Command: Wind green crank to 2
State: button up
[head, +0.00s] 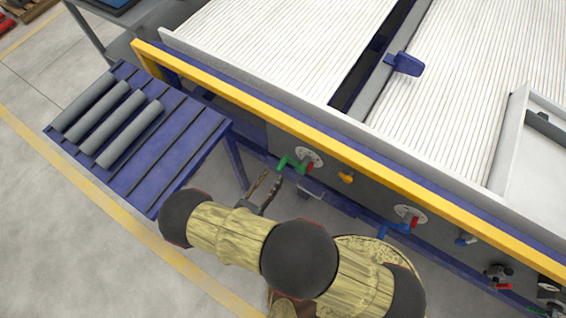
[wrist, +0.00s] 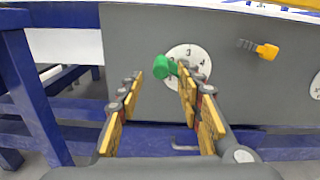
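The green crank (head: 288,163) sticks out from a white dial (head: 310,155) on the machine's grey side panel. A red pointer (head: 308,166) shows at the dial in the head view. In the wrist view the green crank's handle (wrist: 164,67) is at the left edge of the numbered dial (wrist: 187,53), where 3 and 4 can be read. My gripper (head: 270,183) is open and empty, just below the crank. In the wrist view its fingers (wrist: 160,90) are spread, with the handle beyond and above the gap, not held. The right finger hides part of the dial and the pointer.
An orange knob (head: 346,177) is right of the dial, and a blue crank (head: 398,228) with its own dial is farther right. A yellow rail (head: 270,108) runs above the panel.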

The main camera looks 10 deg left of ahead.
aim_at(277, 171)
jog(key=b+x, duration=0.1)
jog(key=x, duration=0.6)
jog(key=shift+f+b, duration=0.1)
jog(key=shift+b, duration=0.2)
jog(key=shift+c, duration=0.6)
jog(key=c, duration=0.7)
grip_shut()
